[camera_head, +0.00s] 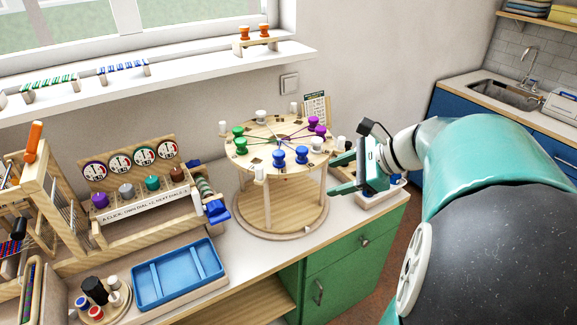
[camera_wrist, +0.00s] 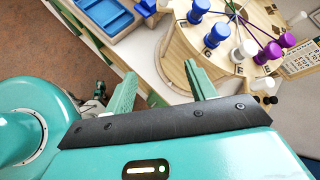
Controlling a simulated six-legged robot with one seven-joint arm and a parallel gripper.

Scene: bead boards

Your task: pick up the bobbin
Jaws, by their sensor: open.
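Several bobbins stand on a round two-tier wooden stand (camera_head: 268,152): blue ones (camera_head: 279,157), green ones (camera_head: 240,145), purple ones (camera_head: 320,130) and a white one (camera_head: 317,144). I cannot tell which one the task means. My gripper (camera_head: 345,173) is open and empty, just right of the stand, below the level of its top disc. In the wrist view my gripper's two green fingers (camera_wrist: 160,88) are spread apart. A blue bobbin (camera_wrist: 218,34), a white bobbin (camera_wrist: 245,49) and a purple bobbin (camera_wrist: 269,52) show beyond the right finger, apart from it.
A blue tray (camera_head: 178,275) and a dial board (camera_head: 143,208) stand left of the round stand. A card (camera_head: 316,108) stands behind it. A wall and window ledge (camera_head: 180,75) close off the back.

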